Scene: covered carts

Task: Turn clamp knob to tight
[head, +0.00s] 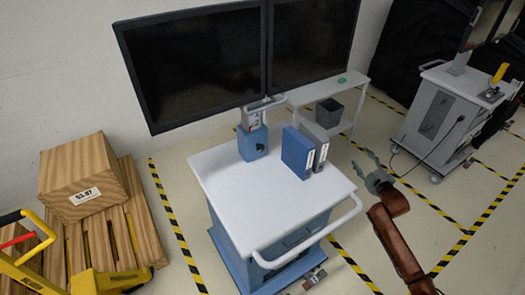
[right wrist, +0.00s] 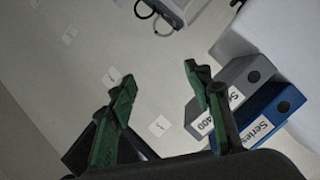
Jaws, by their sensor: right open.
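A blue clamp block (head: 247,143) stands at the back of the white cart top, under the monitor post. A small dark round spot on its front, which looks like the clamp knob (head: 259,147), is too small to read as loose or tight. My right gripper (head: 363,160) is open and empty, to the right of the cart and well apart from the clamp. In the right wrist view its green fingers (right wrist: 162,76) are spread with nothing between them. The clamp does not show there. My left gripper is not in view.
The white cart (head: 230,190) carries a blue binder (head: 297,152) and a grey binder (head: 318,142) right of the clamp. Two black monitors (head: 195,65) hang above. A white handle (head: 310,232) juts from the cart's front. A small shelf (head: 335,88) stands behind.

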